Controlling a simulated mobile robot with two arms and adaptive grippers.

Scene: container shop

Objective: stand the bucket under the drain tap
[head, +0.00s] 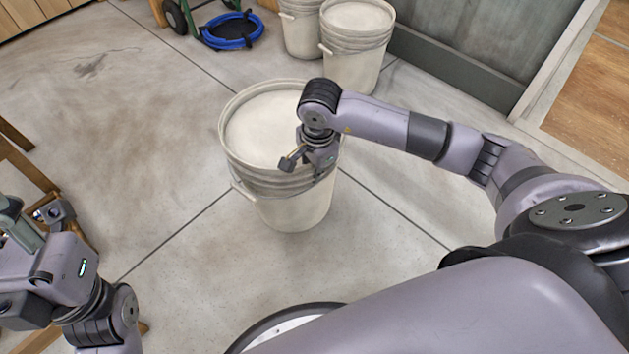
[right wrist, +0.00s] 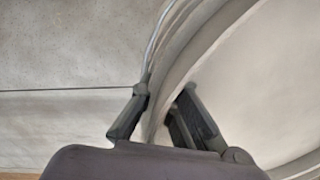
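A white bucket (head: 295,210) stands upright on the floor in the middle of the head view. Its top faces me and looks pale inside. My right gripper (head: 305,163) is at the bucket's rim on the near right side. In the right wrist view its two fingers (right wrist: 163,92) are apart, with the rim (right wrist: 157,118) of the bucket between them, one finger outside and one inside. I see no clear grip on the rim. My left gripper (head: 38,212) is at the left edge, away from the bucket; its fingers are partly cut off. No drain tap is recognisable.
Two more white buckets (head: 355,65) stand behind, against a grey-green wall base (head: 455,72). Wooden legs (head: 32,165) stand at the left. The concrete floor around the bucket is clear.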

